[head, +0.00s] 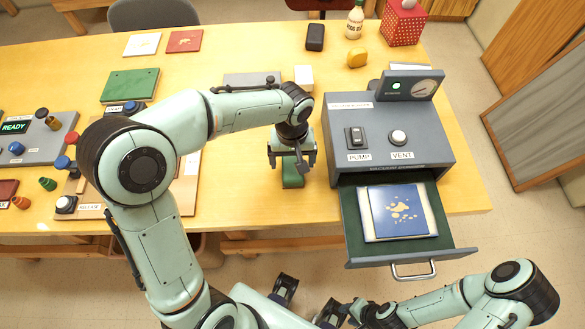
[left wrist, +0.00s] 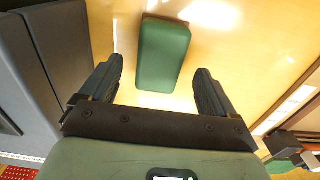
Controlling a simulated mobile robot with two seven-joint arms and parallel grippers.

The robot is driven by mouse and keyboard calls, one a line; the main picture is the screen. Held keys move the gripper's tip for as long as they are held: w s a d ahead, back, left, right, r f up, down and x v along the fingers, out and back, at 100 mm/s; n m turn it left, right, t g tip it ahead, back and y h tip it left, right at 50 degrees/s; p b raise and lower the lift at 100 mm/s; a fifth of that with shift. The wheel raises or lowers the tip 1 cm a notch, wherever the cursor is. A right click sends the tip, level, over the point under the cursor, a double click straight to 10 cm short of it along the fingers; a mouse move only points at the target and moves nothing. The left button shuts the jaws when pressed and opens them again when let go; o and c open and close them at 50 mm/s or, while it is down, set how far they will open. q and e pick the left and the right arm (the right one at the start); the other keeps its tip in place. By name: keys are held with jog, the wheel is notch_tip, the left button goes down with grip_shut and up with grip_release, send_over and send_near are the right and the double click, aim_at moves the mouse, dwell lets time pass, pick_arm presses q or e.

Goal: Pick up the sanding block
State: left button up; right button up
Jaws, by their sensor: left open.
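A green block with rounded edges (head: 293,180), which looks like the sanding block, lies on the wooden table, left of the grey vacuum machine. My left gripper (head: 291,160) is over it, pointing down, and partly hides it. In the left wrist view the green block (left wrist: 163,55) shows between and beyond the two open fingers (left wrist: 160,75), apart from both. The left gripper is open and empty. My right gripper (head: 335,312) is low at the bottom of the head view, away from the table; its jaws cannot be made out.
The grey machine (head: 385,135) stands right of the block, its drawer (head: 440,235) open with a blue patterned panel (head: 398,210) inside. A white block (head: 303,76) and grey slab (head: 250,79) lie behind. A wooden board (head: 186,190) is to the left.

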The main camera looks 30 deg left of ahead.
aim_at(293, 166)
pick_arm(q)
notch_tip(293, 166, down, 3)
jog(key=shift+f, duration=0.2)
pick_arm(e)
jog(key=shift+f, duration=0.15)
pick_arm(q)
jog(key=shift+c, duration=0.3)
jog(key=c, duration=1)
jog(key=shift+c, duration=0.2)
jog(key=shift+r, duration=0.15)
